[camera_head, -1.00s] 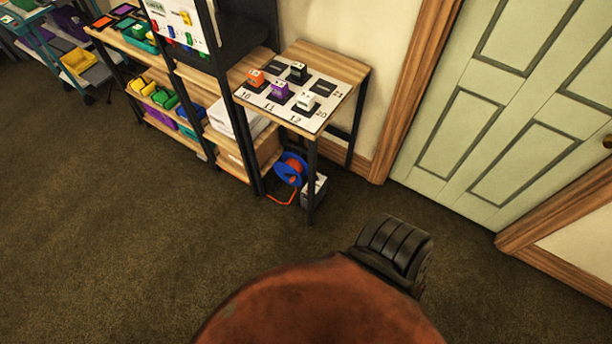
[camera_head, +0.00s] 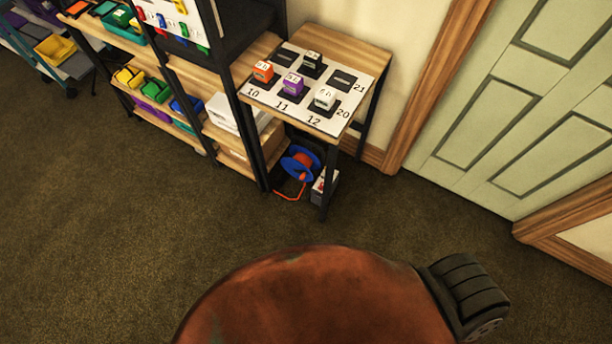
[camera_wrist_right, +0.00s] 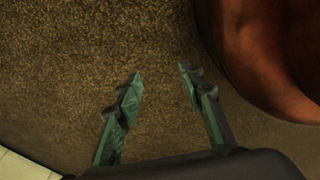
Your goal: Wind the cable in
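A blue cable reel (camera_head: 301,163) with an orange cable wound on it stands on the floor under the small wooden table. A loose length of orange cable (camera_head: 290,194) lies on the carpet in front of it. My right gripper (camera_wrist_right: 160,76) shows in the right wrist view, with its two green fingers apart and nothing between them. It is over bare carpet, away from the reel. My left gripper is in neither view.
The wooden table (camera_head: 361,46) holds a numbered board with several coloured blocks. A shelf with bins is at left, a green door (camera_head: 520,110) at right. The carpet (camera_head: 150,240) in front is clear.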

